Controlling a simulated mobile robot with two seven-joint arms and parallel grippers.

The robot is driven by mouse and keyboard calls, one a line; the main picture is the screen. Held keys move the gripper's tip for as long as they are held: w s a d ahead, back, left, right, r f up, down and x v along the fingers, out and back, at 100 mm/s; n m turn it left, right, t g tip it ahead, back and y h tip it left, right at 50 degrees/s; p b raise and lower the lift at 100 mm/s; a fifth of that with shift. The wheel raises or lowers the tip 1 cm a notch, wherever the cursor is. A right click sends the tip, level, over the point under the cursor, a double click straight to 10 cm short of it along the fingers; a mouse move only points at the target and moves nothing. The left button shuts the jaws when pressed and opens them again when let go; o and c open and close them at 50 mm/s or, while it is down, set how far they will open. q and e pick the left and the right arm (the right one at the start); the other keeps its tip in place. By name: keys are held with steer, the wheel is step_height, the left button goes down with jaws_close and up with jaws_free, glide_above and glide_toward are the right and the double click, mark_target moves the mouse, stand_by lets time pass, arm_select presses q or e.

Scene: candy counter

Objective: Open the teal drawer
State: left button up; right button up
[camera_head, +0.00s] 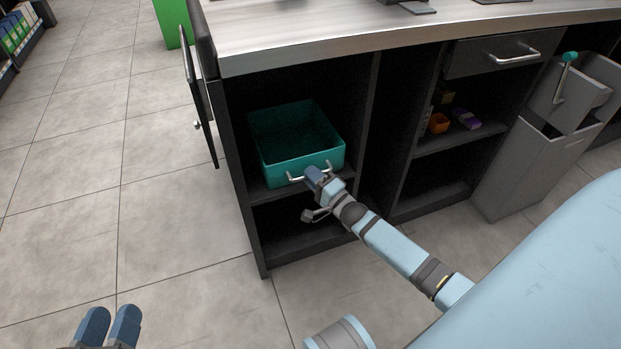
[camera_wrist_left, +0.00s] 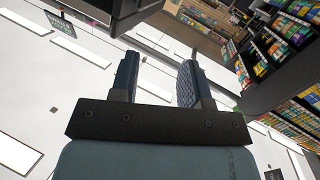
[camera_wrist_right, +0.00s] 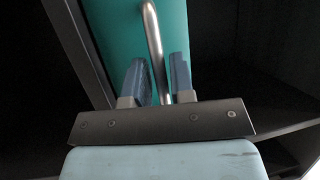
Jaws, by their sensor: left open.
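The teal drawer (camera_head: 302,166) is an open-topped box in the upper left compartment of the counter, with its front near the shelf edge and its dark inside visible from above. A silver bar handle (camera_head: 296,180) is on its front. My right gripper (camera_head: 312,174) is at the right part of this handle. In the right wrist view, the handle (camera_wrist_right: 153,35) runs between the two fingers (camera_wrist_right: 158,80), which are close on either side of it. The teal front (camera_wrist_right: 185,25) lies behind. My left gripper (camera_head: 110,325) is open and empty over the floor, low at the left.
A dark cabinet door (camera_head: 198,95) stands open left of the drawer. To the right are a shelf with small coloured items (camera_head: 439,123), a closed dark drawer (camera_head: 492,54) and a grey bin (camera_head: 520,165). The tiled floor (camera_head: 130,200) at the left is clear.

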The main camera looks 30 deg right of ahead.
arm_select(q)
steer(key=shift+f, duration=0.15)
arm_select(e)
steer(key=shift+w+a, duration=0.1)
steer(key=shift+w, duration=0.25)
jaws_close()
arm_select(q)
step_height(320, 180, up, 11)
steer(key=n+t+p, duration=0.1)
steer(key=t+p, duration=0.3)
steer(key=p, duration=0.4)
steer(key=a+f+g+y+p, duration=0.3)
steer(key=a+f+g, duration=0.1)
steer(key=f, duration=0.6)
steer(key=shift+s+p, duration=0.3)
steer(key=shift+s, duration=0.05)
arm_select(e)
steer(key=s+a, duration=0.2)
steer(key=s, duration=0.9)
steer(key=s+a, duration=0.3)
steer(key=s, duration=0.8)
steer(key=shift+a, duration=0.15)
steer(key=shift+s, duration=0.1)
jaws_free()
